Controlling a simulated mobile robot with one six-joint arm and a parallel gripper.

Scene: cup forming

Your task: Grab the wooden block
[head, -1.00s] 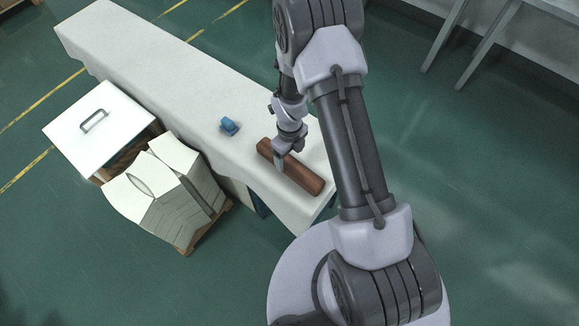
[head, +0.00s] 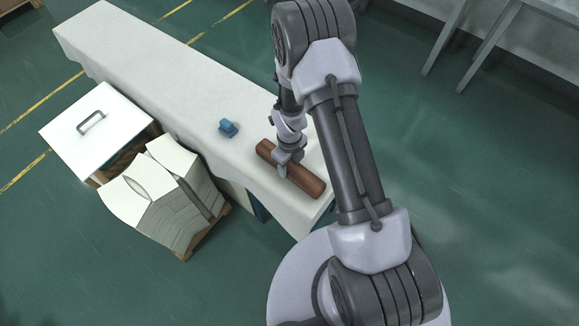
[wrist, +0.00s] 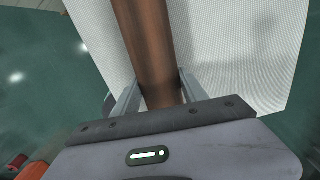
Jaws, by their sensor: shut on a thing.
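The wooden block (head: 302,179) is a long reddish-brown piece at the near end of the white-covered table (head: 165,75). My gripper (head: 284,166) is over its middle, pointing down. In the wrist view the block (wrist: 146,40) runs between the two grey fingers of my gripper (wrist: 158,92), one on each side. The gripper is shut on the block. The block appears to be at the table surface; I cannot tell whether it is lifted. The fingertips are partly hidden by the block in the head view.
A small blue object (head: 228,128) is on the table left of the block. A white box lid with a handle (head: 92,128) and a stack of white sheets (head: 165,195) on a pallet stand left of the table. Green floor lies around.

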